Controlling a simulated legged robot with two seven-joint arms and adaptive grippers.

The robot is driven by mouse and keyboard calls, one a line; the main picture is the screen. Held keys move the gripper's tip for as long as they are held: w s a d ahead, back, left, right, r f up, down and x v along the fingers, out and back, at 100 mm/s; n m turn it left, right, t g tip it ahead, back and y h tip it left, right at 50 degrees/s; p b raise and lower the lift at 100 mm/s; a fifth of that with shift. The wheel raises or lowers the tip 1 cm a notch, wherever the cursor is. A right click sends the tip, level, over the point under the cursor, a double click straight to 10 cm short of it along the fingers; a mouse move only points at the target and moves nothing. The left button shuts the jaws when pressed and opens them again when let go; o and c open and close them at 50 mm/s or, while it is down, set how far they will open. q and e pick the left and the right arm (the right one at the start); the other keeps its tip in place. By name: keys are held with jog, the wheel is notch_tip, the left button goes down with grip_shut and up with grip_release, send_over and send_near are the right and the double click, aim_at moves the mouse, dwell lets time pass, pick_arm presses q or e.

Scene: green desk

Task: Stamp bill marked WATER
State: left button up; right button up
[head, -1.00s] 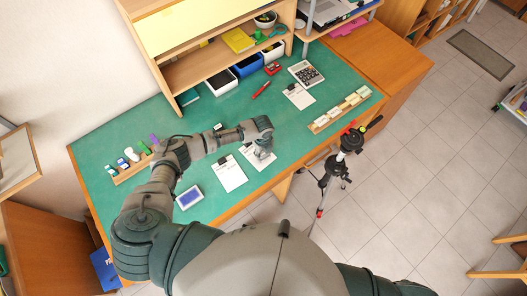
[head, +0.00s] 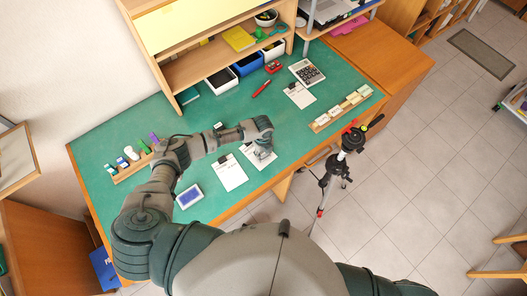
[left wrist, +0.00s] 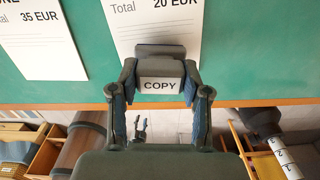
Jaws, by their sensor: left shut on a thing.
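My left gripper (head: 263,145) is shut on a stamp (left wrist: 161,85) whose label reads COPY. In the left wrist view it sits between the two fingers, over the lower part of a bill (left wrist: 185,38) reading "Total 20 EUR". I cannot tell whether the stamp touches the paper. In the head view this bill (head: 268,162) is partly covered by the gripper, and its heading is hidden. Another bill (head: 229,173) lies just left of it; the left wrist view shows it (left wrist: 35,45) with "ONE" and "Total 35 EUR". A third bill (head: 299,95) lies farther back. The word WATER is not readable. My right gripper is not in view.
A blue ink pad (head: 189,196) lies near the front edge. A rack with small items (head: 130,170) is at the left, and a wooden card holder (head: 320,127) at the right. A tripod (head: 340,165) stands beyond the front edge.

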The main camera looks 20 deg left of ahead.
pick_arm(q)
jog(key=shift+f, duration=0.4)
jog(key=shift+s+f, duration=0.1)
dwell(1.2)
notch_tip(320, 180, up, 7)
jog(key=p, duration=0.6)
jog(key=shift+p, duration=0.35)
